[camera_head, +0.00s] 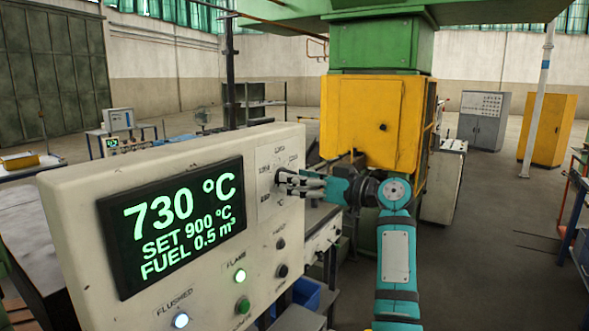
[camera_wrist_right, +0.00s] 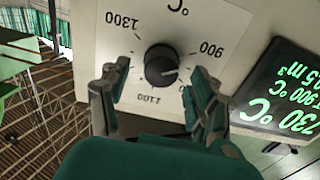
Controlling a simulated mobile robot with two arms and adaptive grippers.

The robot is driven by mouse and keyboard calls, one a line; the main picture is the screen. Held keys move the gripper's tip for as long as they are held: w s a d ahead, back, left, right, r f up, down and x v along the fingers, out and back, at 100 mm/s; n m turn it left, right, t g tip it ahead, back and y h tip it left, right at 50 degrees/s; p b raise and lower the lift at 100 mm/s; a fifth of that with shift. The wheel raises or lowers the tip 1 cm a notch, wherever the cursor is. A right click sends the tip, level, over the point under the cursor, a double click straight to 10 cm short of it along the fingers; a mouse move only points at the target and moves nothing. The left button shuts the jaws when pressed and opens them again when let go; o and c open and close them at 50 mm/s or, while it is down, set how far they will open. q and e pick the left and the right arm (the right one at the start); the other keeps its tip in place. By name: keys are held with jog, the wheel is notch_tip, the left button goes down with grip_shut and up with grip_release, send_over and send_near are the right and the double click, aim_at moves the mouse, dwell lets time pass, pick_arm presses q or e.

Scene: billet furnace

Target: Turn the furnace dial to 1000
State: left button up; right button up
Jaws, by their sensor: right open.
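The furnace dial (camera_wrist_right: 158,62) is a round black knob on a white scale plate. In the right wrist view the plate appears turned over, with 1300, 900 and 1100 legible. A pale mark on the knob points right, below the 900 label. In the head view the dial (camera_head: 280,176) is partly behind my gripper. My right gripper (camera_head: 286,181) is open, its fingers on either side of the dial in the wrist view (camera_wrist_right: 157,92); I cannot tell whether they touch it. The display (camera_head: 172,226) reads 730 °C, SET 900 °C, FUEL 0.5 m³. My left gripper is out of view.
Small black knobs sit below the dial. The yellow furnace housing (camera_head: 362,120) stands behind my right arm. Open floor lies to the right.

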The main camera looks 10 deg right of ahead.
jog(key=shift+w+a, duration=0.4)
jog(key=shift+a, duration=0.05)
jog(key=c, duration=1.1)
jog(key=shift+c, duration=0.2)
